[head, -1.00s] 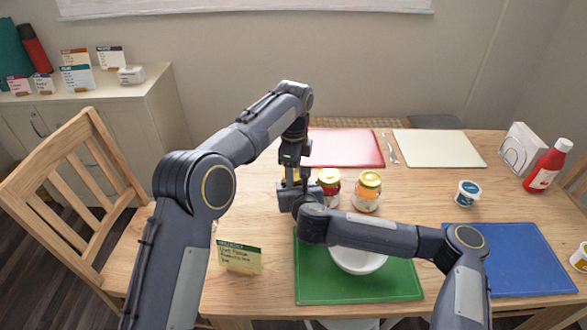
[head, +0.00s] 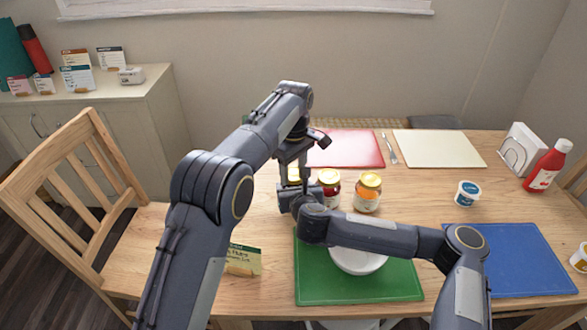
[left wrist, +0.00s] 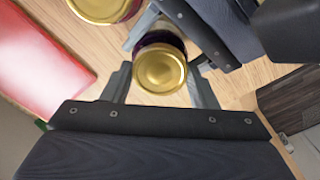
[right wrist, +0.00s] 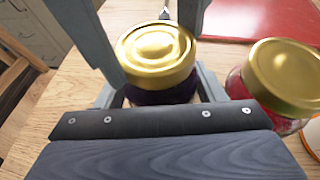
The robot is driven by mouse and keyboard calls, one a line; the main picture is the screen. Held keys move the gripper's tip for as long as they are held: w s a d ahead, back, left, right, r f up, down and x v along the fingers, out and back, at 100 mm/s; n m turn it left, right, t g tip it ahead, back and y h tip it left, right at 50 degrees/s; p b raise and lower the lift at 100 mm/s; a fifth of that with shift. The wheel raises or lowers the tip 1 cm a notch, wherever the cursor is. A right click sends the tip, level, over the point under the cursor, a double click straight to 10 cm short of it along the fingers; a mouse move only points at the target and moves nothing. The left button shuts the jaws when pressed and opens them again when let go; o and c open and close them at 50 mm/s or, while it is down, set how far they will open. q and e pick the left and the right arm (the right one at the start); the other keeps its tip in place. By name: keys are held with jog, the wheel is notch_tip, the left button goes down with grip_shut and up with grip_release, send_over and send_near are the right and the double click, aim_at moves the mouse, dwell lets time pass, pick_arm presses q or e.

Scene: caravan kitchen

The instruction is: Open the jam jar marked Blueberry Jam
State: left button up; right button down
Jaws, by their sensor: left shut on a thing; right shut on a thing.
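The jar with dark purple contents (right wrist: 160,95) stands upright on the table; no label on it can be read. Its gold lid (left wrist: 160,68) sits on top, and the lid also shows in the right wrist view (right wrist: 157,50). My left gripper (left wrist: 160,85) comes from above, shut on the lid with a finger on either side. My right gripper (right wrist: 158,92) is shut around the jar's body, below the lid. In the head view the jar is mostly hidden behind my grippers, with my left gripper (head: 294,168) above it. I cannot tell whether the lid is loose.
A red-filled jar (head: 329,190) and an orange-filled jar (head: 367,196) stand close to the right. A white bowl (head: 357,262) sits on the green mat (head: 400,285) in front. A written card (head: 243,262) stands front left. A red board (head: 345,150) lies behind.

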aim_at(294, 173)
pick_arm(q)
jog(key=n, duration=0.8)
jog(key=shift+r, duration=0.25)
jog(key=shift+r, duration=0.85)
jog(key=shift+r, duration=2)
pick_arm(e)
jog(key=shift+c, duration=1.3)
grip_release()
